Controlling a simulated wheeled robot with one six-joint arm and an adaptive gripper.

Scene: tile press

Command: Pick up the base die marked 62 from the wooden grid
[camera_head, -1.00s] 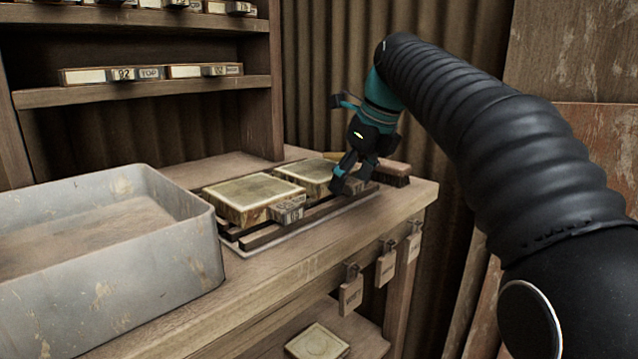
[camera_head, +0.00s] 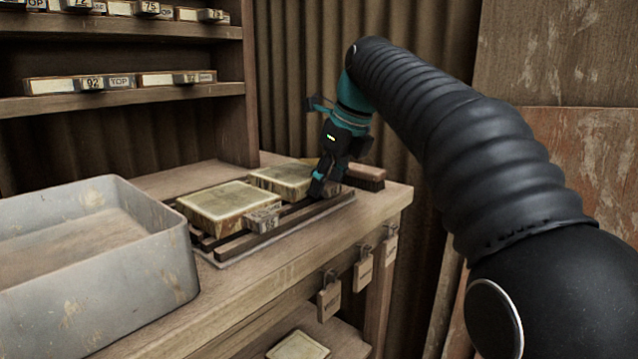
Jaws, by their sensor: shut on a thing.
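Two square dies lie on the dark wooden grid (camera_head: 300,222) on the bench. The nearer die (camera_head: 218,203) has a handle block with a marking too small to read for certain. The farther die (camera_head: 276,179) is partly hidden behind my gripper. My gripper (camera_head: 318,190) is at the right front side of the farther die, with its fingers shut on that die's handle. The fingers cover any number there, so I cannot tell if it reads 62. The farther die appears to rest on the grid.
A grey metal bin (camera_head: 95,240) stands on the bench at left. A brush (camera_head: 362,176) lies right of the farther die. Shelves (camera_head: 120,99) with labelled dies stand behind. Tagged padlocks (camera_head: 330,297) hang at the bench's front edge. Another die (camera_head: 298,347) sits below.

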